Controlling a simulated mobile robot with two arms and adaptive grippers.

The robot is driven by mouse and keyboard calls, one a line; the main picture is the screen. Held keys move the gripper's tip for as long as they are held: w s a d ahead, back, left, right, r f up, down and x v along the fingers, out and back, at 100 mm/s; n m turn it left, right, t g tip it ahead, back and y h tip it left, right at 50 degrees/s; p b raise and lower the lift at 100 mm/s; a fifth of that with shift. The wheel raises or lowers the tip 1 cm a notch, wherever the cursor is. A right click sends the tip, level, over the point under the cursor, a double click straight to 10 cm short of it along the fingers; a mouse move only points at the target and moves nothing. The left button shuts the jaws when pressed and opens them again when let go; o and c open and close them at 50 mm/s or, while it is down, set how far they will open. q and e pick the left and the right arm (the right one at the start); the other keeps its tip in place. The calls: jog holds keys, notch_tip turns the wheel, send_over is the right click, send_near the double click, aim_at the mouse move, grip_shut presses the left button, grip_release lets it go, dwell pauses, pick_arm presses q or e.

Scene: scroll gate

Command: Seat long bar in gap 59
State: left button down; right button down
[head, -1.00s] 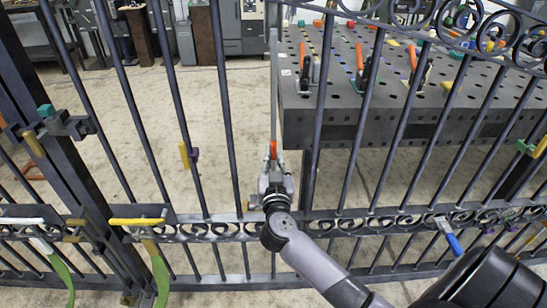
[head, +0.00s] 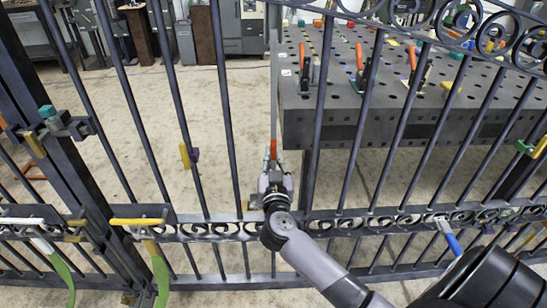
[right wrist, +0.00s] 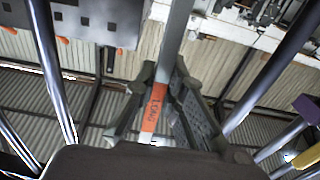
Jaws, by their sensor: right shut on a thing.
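The long bar (head: 274,95) is a thin grey upright bar with an orange label near its lower part. My right gripper (head: 274,168) is shut on it around that label. In the right wrist view the bar (right wrist: 176,40) runs up between the fingers (right wrist: 158,105), and the label appears to read "LONG". In the head view the bar stands in a wide gap between two dark bars of the scroll gate (head: 228,110). Its lower end is hidden by the gripper, and I cannot tell whether its upper end touches the top rail. No gap number is readable. My left gripper is not in view.
A dark perforated table (head: 400,128) with clamps stands behind the gate at right. The lower scroll rail (head: 375,224) crosses near my right wrist. A yellow-handled clamp (head: 137,222) and a blue-handled one (head: 452,241) sit on the rail. Floor behind the gap is clear.

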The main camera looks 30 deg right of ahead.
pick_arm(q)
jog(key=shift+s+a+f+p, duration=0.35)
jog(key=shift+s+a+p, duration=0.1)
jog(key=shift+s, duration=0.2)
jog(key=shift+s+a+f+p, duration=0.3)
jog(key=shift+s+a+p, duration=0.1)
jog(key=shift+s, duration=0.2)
pick_arm(e)
jog(key=shift+w+d+f, duration=0.15)
jog(key=shift+w+d, duration=0.1)
jog(key=shift+w, duration=0.1)
dwell(1.7)
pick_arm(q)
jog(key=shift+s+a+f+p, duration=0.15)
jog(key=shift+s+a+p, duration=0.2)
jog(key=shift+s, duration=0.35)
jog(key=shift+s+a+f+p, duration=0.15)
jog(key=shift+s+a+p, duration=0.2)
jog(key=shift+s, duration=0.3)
pick_arm(e)
jog(key=shift+w+d, duration=0.15)
jog(key=shift+w, duration=0.1)
dwell(1.0)
jog(key=c, duration=1.9)
grip_release()
jog(key=shift+w+f+g, duration=0.1)
jog(key=shift+g, duration=0.2)
jog(key=o, duration=0.3)
